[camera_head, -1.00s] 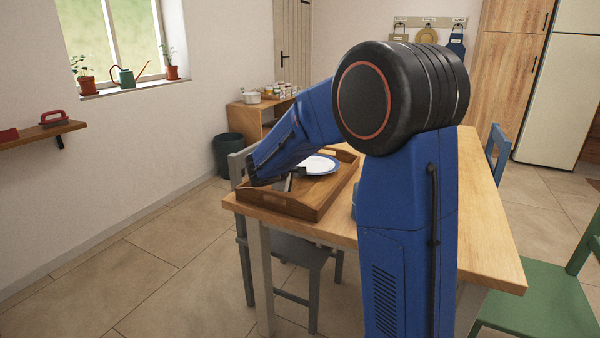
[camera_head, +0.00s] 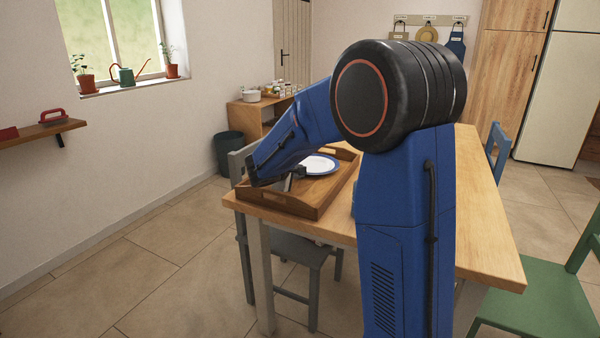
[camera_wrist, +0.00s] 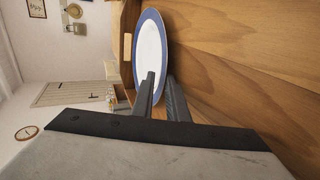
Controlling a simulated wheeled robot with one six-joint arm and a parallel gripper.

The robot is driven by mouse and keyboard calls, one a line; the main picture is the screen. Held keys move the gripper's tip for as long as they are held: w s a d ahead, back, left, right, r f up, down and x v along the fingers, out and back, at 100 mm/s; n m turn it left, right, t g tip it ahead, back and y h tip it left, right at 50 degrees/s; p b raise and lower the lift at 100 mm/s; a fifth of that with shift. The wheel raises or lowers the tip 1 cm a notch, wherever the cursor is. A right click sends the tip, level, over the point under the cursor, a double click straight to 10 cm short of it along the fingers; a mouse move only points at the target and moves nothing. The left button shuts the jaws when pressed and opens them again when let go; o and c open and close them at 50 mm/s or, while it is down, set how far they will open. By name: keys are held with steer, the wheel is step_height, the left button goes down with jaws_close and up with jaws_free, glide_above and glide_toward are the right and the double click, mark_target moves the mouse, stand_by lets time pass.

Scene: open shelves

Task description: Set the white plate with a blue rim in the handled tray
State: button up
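The white plate with a blue rim (camera_head: 320,164) lies in the wooden handled tray (camera_head: 316,206) on the table. It also shows in the wrist view (camera_wrist: 150,45), seen at a shallow angle close to the wooden surface. My gripper (camera_wrist: 161,76) is at the plate's near edge, low over the tray. Its two dark fingers stand a little apart, with a visible gap. One finger overlaps the plate's face and the other is on the wood side. The fingers hide the nearest bit of rim, so contact there cannot be made out.
The tray sits at the near left corner of the wooden table (camera_head: 478,205). A grey chair (camera_head: 310,255) stands at its left side, a green chair (camera_head: 535,300) at the right. A low cabinet (camera_head: 246,118) and a dark bin (camera_head: 229,152) are behind.

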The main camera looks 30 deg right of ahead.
steer(key=shift+s+a+f, duration=0.1)
steer(key=shift+f, duration=0.1)
steer(key=v, duration=1.7)
steer(key=shift+r, duration=0.25)
